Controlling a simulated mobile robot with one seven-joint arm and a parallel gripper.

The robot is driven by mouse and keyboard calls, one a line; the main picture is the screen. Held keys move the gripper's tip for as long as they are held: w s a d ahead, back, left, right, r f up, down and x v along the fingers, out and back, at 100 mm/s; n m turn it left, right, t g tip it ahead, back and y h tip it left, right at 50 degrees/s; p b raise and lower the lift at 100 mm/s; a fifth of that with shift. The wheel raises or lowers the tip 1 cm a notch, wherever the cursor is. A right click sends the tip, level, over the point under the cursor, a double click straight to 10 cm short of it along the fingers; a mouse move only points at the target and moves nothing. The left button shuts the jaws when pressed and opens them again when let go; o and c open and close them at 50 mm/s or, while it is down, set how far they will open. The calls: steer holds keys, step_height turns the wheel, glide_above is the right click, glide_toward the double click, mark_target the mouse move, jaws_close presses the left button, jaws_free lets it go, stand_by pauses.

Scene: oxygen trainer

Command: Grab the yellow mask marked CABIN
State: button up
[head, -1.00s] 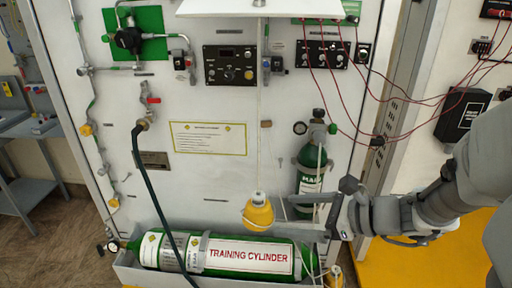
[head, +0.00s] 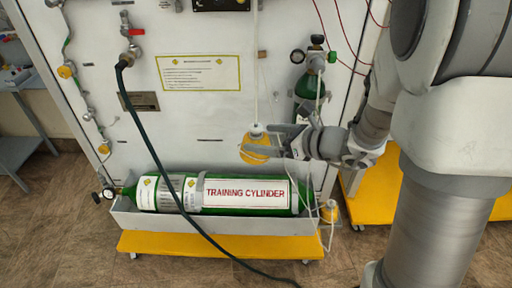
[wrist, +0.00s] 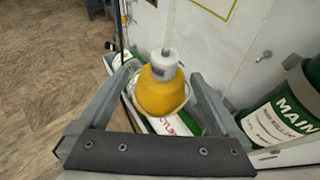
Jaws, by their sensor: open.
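A yellow mask (head: 254,153) with a white top hangs on a pale cord in front of the white panel, above the training cylinder. No CABIN marking is readable on it. My gripper (head: 263,142) reaches it from the right, jaws open. In the wrist view the mask (wrist: 160,95) sits between the two open fingers (wrist: 163,73), with a gap visible on each side. Whether a finger touches it, I cannot tell. A second yellow mask (head: 328,213) hangs low at the right end of the cylinder tray; its marking is not readable.
The green training cylinder (head: 245,194) lies in a grey tray (head: 220,222) below. A dark hose (head: 146,150) crosses in front of it. A small green MAIN cylinder (wrist: 275,115) stands close to the right of my gripper. The floor (head: 60,230) at the left is clear.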

mark_target(248, 134)
steer(key=b+x, duration=0.1)
steer(key=x, duration=0.5)
steer(key=shift+w, duration=0.3)
steer(key=c, duration=1.5)
